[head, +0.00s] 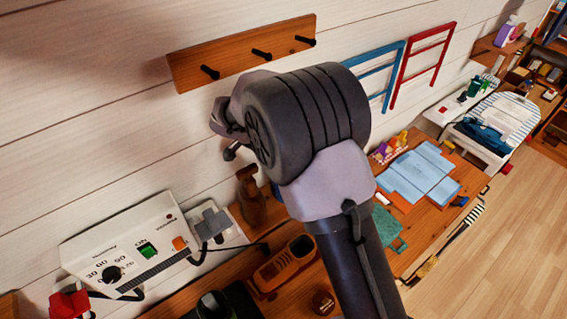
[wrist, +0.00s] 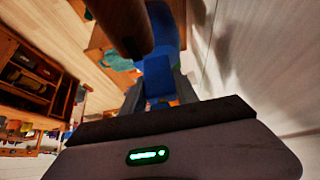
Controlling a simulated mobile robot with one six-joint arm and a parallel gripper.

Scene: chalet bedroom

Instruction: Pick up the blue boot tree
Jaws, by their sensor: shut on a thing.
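In the wrist view my gripper (wrist: 160,92) is shut on the blue boot tree (wrist: 158,72), which sits between the two grey fingers. Its far end runs up toward the top of that view. A brown rounded thing (wrist: 125,25) stands close to it, in front of part of it. In the head view my arm hides the gripper and nearly all of the blue boot tree; only a small blue patch (head: 277,191) shows beside the arm. A brown wooden boot tree (head: 250,196) stands upright left of that patch.
A peg rail (head: 240,50) is on the wall behind my arm. Blue cloths (head: 420,172) lie farther right. The floor (head: 515,235) at right is clear.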

